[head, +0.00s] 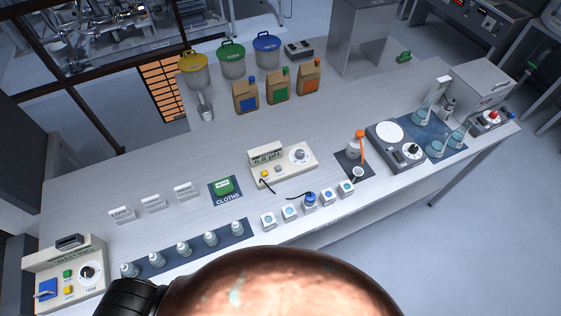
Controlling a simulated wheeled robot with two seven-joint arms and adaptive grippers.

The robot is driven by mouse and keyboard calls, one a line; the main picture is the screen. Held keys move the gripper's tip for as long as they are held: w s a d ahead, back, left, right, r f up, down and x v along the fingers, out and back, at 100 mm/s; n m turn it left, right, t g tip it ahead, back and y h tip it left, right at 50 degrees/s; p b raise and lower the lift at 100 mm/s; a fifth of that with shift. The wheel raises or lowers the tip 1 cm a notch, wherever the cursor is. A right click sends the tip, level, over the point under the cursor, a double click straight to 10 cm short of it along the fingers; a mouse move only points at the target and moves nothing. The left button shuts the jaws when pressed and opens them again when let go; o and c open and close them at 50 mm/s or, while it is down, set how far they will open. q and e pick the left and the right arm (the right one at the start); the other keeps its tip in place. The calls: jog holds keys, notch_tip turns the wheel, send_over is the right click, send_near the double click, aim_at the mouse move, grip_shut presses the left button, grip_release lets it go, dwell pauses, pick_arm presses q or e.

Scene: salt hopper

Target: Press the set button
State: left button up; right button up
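A pH meter (283,165) stands mid-table with a lit display, a yellow button (264,173), a pale button (278,168) and a dial (300,155). A beige control box (66,277) at the lower left has a green button (67,273), a yellow button (68,290), a blue part (46,289) and a black knob (87,272). Button labels are too small to read, so I cannot tell which is the set button. Neither gripper is in view. My own body parts cover the bottom edge.
A dark mat (190,249) with several small bottles lies right of the control box.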

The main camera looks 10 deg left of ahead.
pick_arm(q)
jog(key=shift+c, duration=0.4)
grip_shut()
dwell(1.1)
